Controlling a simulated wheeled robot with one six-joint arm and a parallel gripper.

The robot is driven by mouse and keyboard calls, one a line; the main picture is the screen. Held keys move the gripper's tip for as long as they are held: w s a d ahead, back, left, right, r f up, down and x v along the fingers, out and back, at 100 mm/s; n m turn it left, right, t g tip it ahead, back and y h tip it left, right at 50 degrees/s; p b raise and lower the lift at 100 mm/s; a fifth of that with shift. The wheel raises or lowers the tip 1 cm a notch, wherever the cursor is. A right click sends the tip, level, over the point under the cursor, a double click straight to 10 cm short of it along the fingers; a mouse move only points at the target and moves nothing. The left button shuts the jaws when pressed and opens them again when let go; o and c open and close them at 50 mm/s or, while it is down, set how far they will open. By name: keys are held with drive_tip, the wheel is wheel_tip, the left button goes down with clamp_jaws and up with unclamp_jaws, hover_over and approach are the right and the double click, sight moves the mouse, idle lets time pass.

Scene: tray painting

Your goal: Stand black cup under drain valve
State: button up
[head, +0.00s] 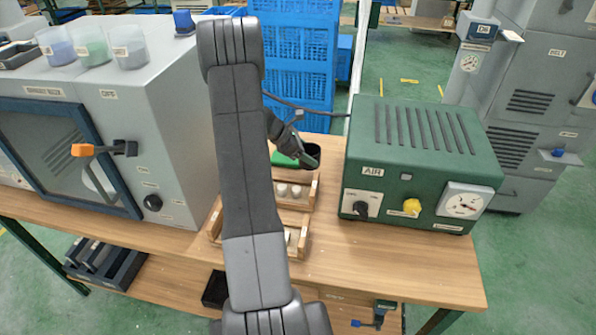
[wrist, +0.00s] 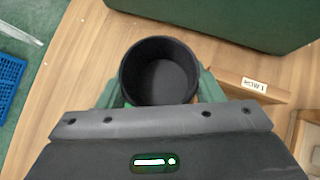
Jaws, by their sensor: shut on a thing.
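The black cup (head: 311,155) is held by my gripper (head: 303,152) above the back of the table, left of the green air unit. In the wrist view the cup (wrist: 160,72) is seen from above, its mouth open and its inside looking empty. The fingers of my gripper (wrist: 160,92) press on it from both sides. A valve with a blue handle (head: 367,323), likely the drain valve, sits below the table's front edge at the bottom right of the head view, well apart from the cup. Its outlet is unclear.
The green air unit (head: 420,150) stands on the table (head: 345,262) at right; a grey blast cabinet (head: 165,120) stands at left. A wooden rack (head: 300,205) with white pieces lies between them. A dark bin (head: 105,262) is on the lower shelf.

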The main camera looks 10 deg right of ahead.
sight(307, 166)
drive_tip(key=shift+f+p, duration=0.3)
drive_tip(key=shift+f, duration=2.35)
drive_tip(key=shift+f, duration=0.2)
drive_tip(key=o, duration=0.8)
drive_tip(key=shift+r, duration=0.15)
